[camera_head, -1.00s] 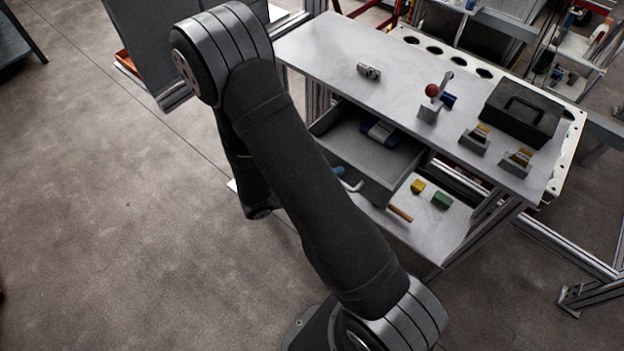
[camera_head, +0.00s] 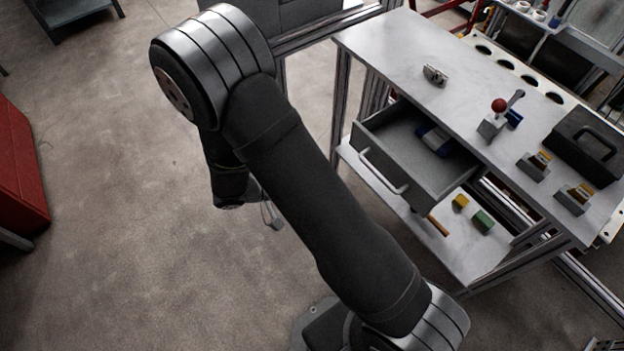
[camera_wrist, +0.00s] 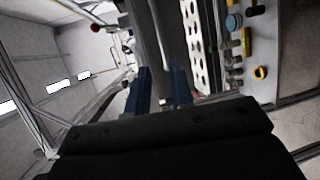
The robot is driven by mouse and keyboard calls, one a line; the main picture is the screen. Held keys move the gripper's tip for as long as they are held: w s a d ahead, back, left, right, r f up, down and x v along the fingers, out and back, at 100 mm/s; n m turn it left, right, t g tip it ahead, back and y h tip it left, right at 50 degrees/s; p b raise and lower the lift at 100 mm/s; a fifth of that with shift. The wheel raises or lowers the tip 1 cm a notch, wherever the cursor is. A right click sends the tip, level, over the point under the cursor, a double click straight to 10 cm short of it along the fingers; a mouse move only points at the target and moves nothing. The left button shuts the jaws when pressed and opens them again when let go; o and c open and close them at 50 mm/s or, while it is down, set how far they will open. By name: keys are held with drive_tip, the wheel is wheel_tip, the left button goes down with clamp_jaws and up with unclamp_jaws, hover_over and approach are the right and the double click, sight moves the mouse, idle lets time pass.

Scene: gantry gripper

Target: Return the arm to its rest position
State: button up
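My arm (camera_head: 310,200) crosses the middle of the head view, bent at the elbow, over bare floor to the left of the workbench. In the wrist view my gripper (camera_wrist: 160,88) shows two blue fingers with a gap between them and nothing held there. In the head view the gripper is mostly hidden behind the arm; a small grey part shows below the forearm.
The workbench (camera_head: 390,45) stands at right with an open drawer (camera_head: 395,140) holding a blue item (camera_head: 434,140). On top are a red-knobbed lever (camera_head: 498,106) and a black case (camera_head: 588,145). A red cabinet (camera_head: 18,165) stands at far left. Floor between is clear.

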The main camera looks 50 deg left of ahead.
sight(376, 175)
drive_tip(key=shift+v, duration=0.8)
drive_tip(key=shift+w, duration=0.1)
drive_tip(key=x, duration=1.7)
drive_tip(key=shift+w+d+f, duration=0.15)
drive_tip(key=v, duration=1.7)
drive_tip(key=shift+x, duration=8.6)
